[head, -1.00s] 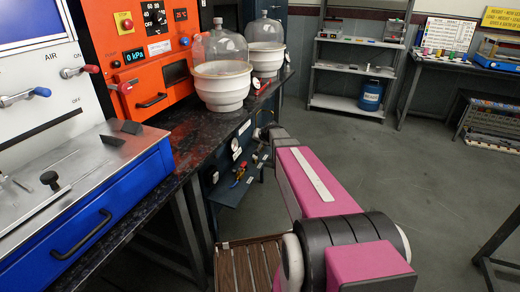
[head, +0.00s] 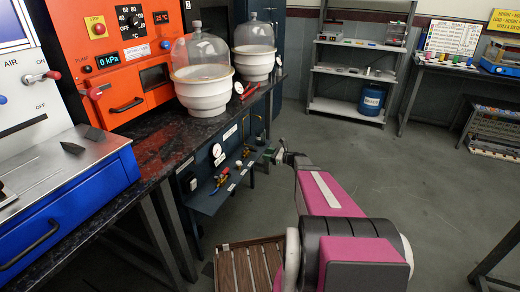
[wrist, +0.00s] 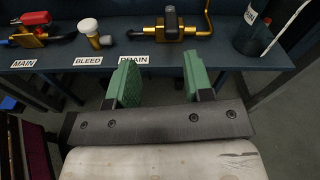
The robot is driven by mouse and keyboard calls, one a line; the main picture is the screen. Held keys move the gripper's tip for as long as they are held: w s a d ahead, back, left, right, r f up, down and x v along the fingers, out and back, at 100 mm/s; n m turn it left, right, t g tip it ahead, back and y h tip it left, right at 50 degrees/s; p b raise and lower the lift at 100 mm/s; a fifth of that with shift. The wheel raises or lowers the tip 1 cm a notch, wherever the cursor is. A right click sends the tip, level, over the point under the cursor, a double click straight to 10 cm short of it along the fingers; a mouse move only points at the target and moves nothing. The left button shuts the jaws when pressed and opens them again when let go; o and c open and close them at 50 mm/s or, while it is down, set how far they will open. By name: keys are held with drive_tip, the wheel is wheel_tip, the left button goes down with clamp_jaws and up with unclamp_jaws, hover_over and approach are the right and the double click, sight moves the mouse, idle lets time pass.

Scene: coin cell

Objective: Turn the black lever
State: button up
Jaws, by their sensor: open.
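The black lever (wrist: 171,20) stands on a brass valve above the DRAIN label (wrist: 134,60), on the blue shelf in the wrist view. My gripper (wrist: 160,78) is open, with two green fingers apart and nothing between them. It is in front of the shelf edge, just short of the black lever and roughly in line with it, not touching it. In the head view my gripper (head: 272,156) is small beside the low blue shelf (head: 212,203). The black lever is too small to make out surely there.
Left of the black lever are a white-knobbed BLEED valve (wrist: 98,33) and a red-handled MAIN valve (wrist: 32,27). A dark green cylinder (wrist: 252,36) stands right of it. The dark bench (head: 175,145) with glass-domed vessels (head: 203,90) is above the shelf. Open floor lies right.

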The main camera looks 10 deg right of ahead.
sight(253, 150)
drive_tip(key=w+a+m, duration=0.1)
drive_tip(key=w+a, duration=0.2)
drive_tip(key=w+a+m, duration=0.1)
drive_tip(key=w+a, duration=0.2)
drive_tip(key=shift+w+a+f+t+y, duration=0.1)
drive_tip(key=shift+w+a+t+y, duration=0.2)
drive_tip(key=shift+t, duration=0.1)
idle(0.3)
clamp_jaws()
